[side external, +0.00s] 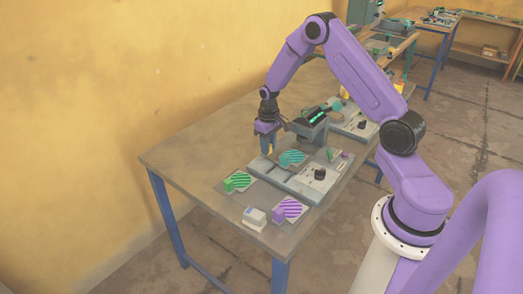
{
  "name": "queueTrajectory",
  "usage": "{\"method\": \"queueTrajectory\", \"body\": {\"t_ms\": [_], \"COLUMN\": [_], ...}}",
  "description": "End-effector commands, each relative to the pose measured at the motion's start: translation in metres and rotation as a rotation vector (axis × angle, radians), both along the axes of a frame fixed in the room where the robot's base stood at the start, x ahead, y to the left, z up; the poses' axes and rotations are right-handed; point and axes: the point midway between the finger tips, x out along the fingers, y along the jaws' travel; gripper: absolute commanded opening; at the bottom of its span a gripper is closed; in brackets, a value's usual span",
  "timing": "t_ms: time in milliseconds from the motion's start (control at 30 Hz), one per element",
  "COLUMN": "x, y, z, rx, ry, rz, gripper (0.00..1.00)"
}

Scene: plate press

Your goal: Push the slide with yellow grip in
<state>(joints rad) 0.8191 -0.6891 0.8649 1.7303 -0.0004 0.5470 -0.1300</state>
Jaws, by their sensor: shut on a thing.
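The press (312,128) stands on a light grey base (293,183) on the near table, with a green lit strip on its dark head. A teal striped plate (291,158) lies in front of the head, apparently on the slide; the slide's own outline is too small to make out. My gripper (267,151) points down at the left end of the base, beside the teal plate. It is shut on the yellow grip (271,148), which is partly hidden by the fingers.
A green striped plate (238,182) and a purple striped plate (289,209) lie on the table (190,152) in front of the base. A small grey block (254,218) sits near the front edge. A black knob (320,174) rises from the base. The table's left part is clear.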

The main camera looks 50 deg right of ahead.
Motion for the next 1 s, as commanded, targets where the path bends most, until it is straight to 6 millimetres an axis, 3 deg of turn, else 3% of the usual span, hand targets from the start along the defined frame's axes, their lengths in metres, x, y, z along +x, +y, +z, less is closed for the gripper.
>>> {"method": "queueTrajectory", "body": {"t_ms": [100,300,733,767,800,1000], "x": [0.0,0.001,0.0,0.0,0.0,0.0], "y": [-0.028,-0.061,-0.074,-0.074,-0.074,-0.072], "z": [0.0,0.0,0.001,0.001,0.001,0.001], "rx": [0.0,0.0,-0.003,-0.003,-0.003,-0.002], "ry": [-0.001,-0.002,-0.005,-0.005,-0.004,-0.002], "rz": [-0.007,-0.004,-0.002,-0.003,-0.003,-0.001], "gripper": [0.0,0.0,0.0,0.38,0.49,0.49]}}
